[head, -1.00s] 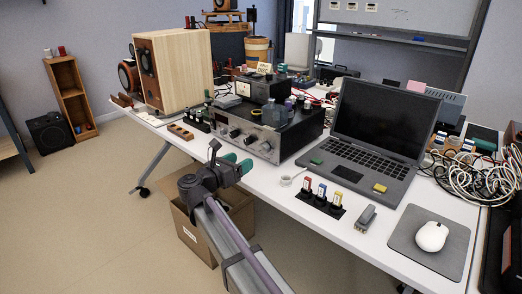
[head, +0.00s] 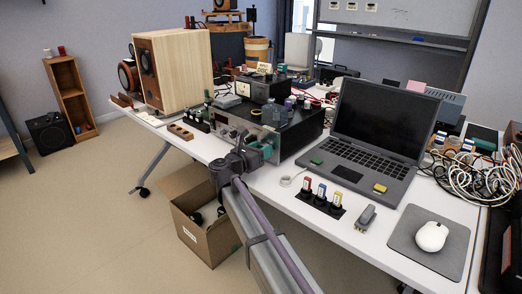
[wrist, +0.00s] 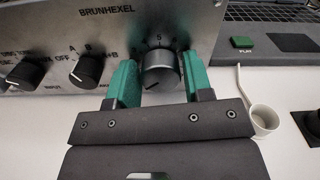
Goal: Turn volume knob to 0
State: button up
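The silver amplifier (wrist: 200,22) fills the upper wrist view, marked BRUNHEXEL; it also stands on the table in the head view (head: 228,122). Its large round knob (wrist: 161,70) has numbers above it, including a 5. A pale mark shows at the knob's lower left; the number there is hidden or unreadable. My gripper (wrist: 161,82) has green fingertips, one on each side of the knob. The fingers look apart, with little or no gap to the knob; firm contact cannot be told. In the head view my gripper (head: 260,146) is at the amplifier's right front.
Two smaller black knobs (wrist: 90,70) sit left of the large one. A white ring-shaped item (wrist: 264,119) lies on the table right of my gripper. The laptop (head: 370,130) stands right of the amplifier. An open cardboard box (head: 205,235) is on the floor below.

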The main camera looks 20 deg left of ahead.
jog(key=c, duration=0.6)
jog(key=shift+o, duration=0.2)
jog(key=shift+n, duration=0.7)
jog(key=o, duration=0.9)
jog(key=shift+o, duration=0.2)
jog(key=v, duration=1)
jog(key=shift+s+a, duration=0.15)
jog(key=shift+s, duration=0.25)
